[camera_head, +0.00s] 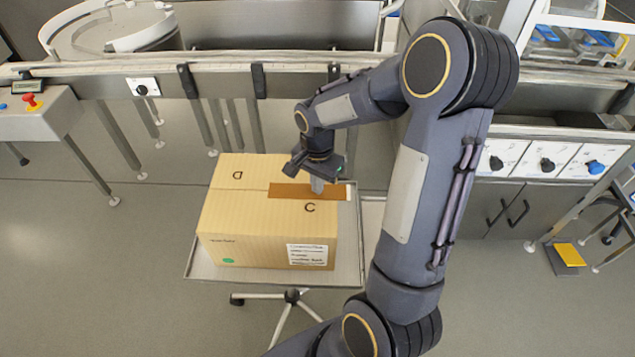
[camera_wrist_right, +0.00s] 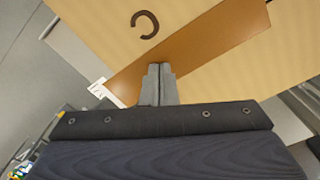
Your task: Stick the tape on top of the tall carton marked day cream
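A cardboard carton (camera_head: 245,220) stands on a small wheeled cart; its top fills much of the right wrist view (camera_wrist_right: 255,65). A white label with small print is on its front, too small to read surely. A brown tape strip (camera_head: 290,191) lies along the top seam, covering its right part, with a whitish end at the right edge. The tape also shows in the right wrist view (camera_wrist_right: 210,45). My right gripper (camera_head: 317,186) points down at the tape, its fingers together (camera_wrist_right: 158,72). I cannot tell whether the fingertips touch it. My left gripper is out of view.
The cart's metal tray (camera_head: 347,240) shows around the carton. A conveyor rail (camera_head: 220,82) runs behind. A control box with a red button (camera_head: 33,102) is at left. A cabinet with knobs (camera_head: 545,158) stands at right. Floor is clear left of the cart.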

